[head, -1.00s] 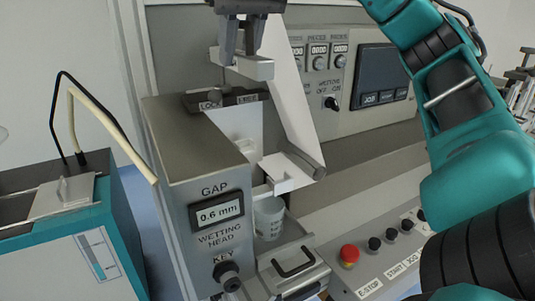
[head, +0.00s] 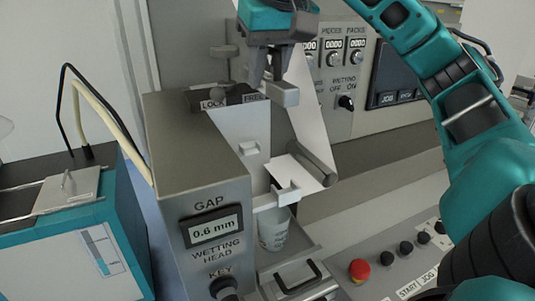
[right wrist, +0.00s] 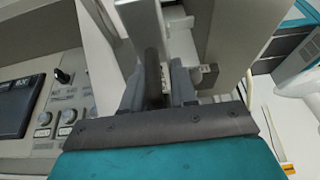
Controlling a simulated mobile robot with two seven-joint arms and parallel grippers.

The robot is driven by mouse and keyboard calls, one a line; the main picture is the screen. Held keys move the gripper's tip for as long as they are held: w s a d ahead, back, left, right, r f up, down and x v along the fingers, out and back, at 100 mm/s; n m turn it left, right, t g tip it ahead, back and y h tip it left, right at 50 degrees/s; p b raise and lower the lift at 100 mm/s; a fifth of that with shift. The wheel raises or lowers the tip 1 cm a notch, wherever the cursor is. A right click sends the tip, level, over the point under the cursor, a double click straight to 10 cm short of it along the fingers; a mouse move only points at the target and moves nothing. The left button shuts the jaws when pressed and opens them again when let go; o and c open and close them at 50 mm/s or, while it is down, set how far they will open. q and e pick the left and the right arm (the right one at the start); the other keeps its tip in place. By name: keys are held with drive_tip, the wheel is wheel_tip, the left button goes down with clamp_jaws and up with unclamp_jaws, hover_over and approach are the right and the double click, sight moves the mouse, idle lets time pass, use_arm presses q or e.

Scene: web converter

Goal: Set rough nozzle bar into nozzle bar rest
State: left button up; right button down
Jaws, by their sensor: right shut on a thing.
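My left gripper is not in view.
The wetting head housing (head: 195,145) stands at left, with a LOCK/FREE plate (head: 238,97) on top. A white sheet (head: 305,120) slopes to a grey roller (head: 309,166). A cup (head: 273,232) stands below. The control panel (head: 345,70) is behind.

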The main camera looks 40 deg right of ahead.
wheel_tip(320, 180, down, 15)
drive_tip(key=b, duration=0.2)
idle(0.7)
drive_tip(key=shift+f, duration=0.15)
drive_tip(key=c, duration=1.4)
unclamp_jaws()
drive_tip(key=shift+f+b, duration=0.15)
drive_tip(key=shift+b, duration=0.15)
drive_tip(key=o, duration=0.5)
